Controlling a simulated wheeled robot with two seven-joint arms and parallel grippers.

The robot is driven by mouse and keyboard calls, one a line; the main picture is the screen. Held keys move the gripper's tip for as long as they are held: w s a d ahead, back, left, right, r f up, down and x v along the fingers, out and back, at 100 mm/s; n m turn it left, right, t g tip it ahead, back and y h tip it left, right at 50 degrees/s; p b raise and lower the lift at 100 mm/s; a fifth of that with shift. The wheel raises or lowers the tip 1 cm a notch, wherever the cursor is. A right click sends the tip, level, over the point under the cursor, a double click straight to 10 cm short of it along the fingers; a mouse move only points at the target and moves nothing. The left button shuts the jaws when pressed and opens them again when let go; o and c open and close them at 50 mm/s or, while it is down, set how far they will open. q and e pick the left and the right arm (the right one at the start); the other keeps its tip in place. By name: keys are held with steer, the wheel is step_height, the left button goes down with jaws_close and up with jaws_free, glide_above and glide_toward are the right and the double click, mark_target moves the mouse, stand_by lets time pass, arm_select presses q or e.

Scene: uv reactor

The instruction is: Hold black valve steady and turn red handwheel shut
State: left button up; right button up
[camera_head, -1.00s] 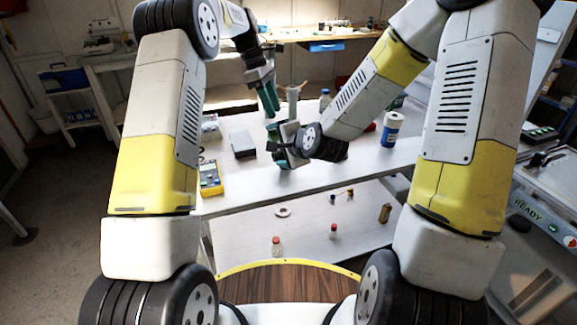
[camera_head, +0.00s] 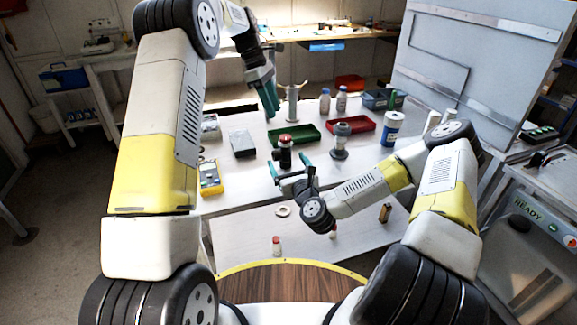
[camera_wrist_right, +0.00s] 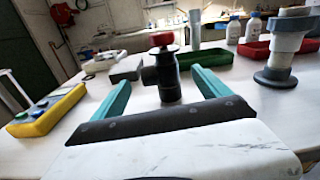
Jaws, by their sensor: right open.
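The black valve (camera_head: 285,156) stands upright on the white table, with the red handwheel (camera_head: 285,139) on top. In the right wrist view the black valve (camera_wrist_right: 166,80) and the red handwheel (camera_wrist_right: 161,39) show straight ahead between the fingers. My right gripper (camera_head: 291,167) is open and empty at the table's front, on the near side of the valve. Its teal fingers point at the valve and appear apart from it. My left gripper (camera_head: 272,112) hangs above the table, behind and left of the valve, fingers pointing down. Its finger gap is unclear.
A green tray (camera_head: 316,137) lies behind the valve, and a grey flanged fitting (camera_head: 340,143) stands to the right. A red tray (camera_head: 368,123) and a blue-labelled bottle (camera_head: 391,128) are farther right. A yellow meter (camera_head: 210,178) and a grey box (camera_head: 242,144) are at left.

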mark_target(281, 152)
steer(key=shift+s+d+f, duration=0.1)
steer(key=shift+d+f, duration=0.05)
steer(key=shift+f, duration=0.2)
steer(key=shift+m, duration=0.3)
steer(key=x, duration=0.7)
steer(key=shift+w, duration=0.35)
steer(key=shift+r, duration=0.1)
steer(key=shift+c, duration=0.2)
